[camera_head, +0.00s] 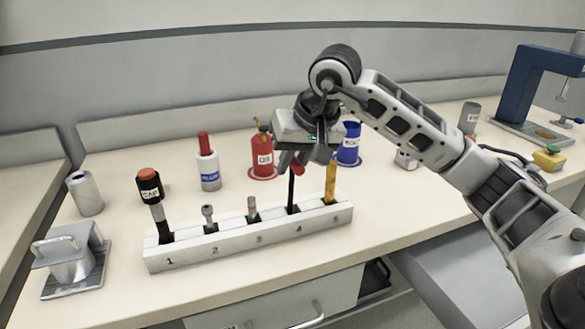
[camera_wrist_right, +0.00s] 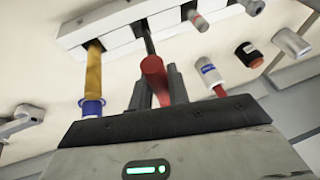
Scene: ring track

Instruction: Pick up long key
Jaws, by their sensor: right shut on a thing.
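The long key has a thin black shaft (camera_head: 291,192) and a red grip (camera_head: 298,163). Its shaft stands upright in slot 4 of the white numbered rack (camera_head: 250,239). My right gripper (camera_head: 295,160) is above the rack, shut on the red grip. In the right wrist view, the red grip (camera_wrist_right: 153,68) sits between the two dark fingers (camera_wrist_right: 159,88), and the dark shaft runs from it to the rack (camera_wrist_right: 120,37). The shaft's lower end is hidden in the slot. My left gripper is not in view.
A yellow tool (camera_head: 330,184) stands close to the right of the key. Smaller pieces (camera_head: 252,210) and a black CAP tool (camera_head: 150,189) stand to its left. Red (camera_head: 262,157) and blue (camera_head: 350,145) containers stand behind. The front of the table is clear.

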